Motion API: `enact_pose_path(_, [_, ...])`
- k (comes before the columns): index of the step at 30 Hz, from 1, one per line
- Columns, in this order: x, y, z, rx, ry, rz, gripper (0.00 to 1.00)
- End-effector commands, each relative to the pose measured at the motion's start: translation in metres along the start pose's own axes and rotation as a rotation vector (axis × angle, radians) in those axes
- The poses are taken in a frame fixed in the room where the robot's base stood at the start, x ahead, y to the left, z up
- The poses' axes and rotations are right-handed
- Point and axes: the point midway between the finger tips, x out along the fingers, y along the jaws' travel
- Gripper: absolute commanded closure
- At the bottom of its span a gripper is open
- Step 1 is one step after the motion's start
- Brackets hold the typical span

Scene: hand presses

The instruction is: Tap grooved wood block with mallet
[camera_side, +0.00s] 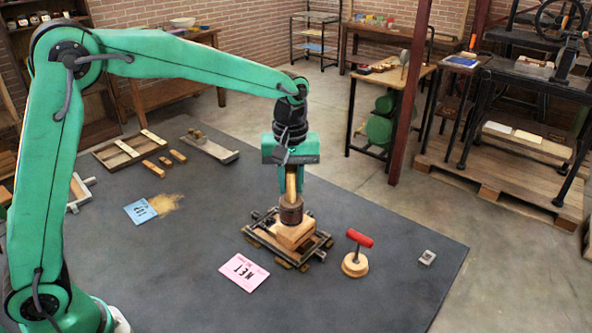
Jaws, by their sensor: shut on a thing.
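My gripper (291,178) points down and is shut on the light wooden handle of the mallet (291,210). The mallet hangs upright with its dark brown cylindrical head at the bottom. The wood block (294,236) is pale and lies right under the head, on a low dark frame (320,246) with wooden feet. The head covers part of the block's top. I cannot tell whether it touches the block or sits just above it. The block's grooves cannot be made out at this size.
A red-handled tool (355,254) on a round wooden base stands right of the frame. A pink card (244,272) lies in front, a blue card (140,211) to the left. A small metal piece (427,257) lies far right. Wooden frames (130,150) lie behind left. Dark mat is clear between.

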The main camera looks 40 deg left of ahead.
Motion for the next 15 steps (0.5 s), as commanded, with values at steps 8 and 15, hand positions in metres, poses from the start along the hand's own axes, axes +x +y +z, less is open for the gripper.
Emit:
enact_pose_path(8, [0.002, 0.01, -0.011, 0.0, 0.0, 0.001, 1.0])
enact_pose_path(15, [0.004, 0.019, -0.021, 0.0, 0.001, 0.001, 1.0])
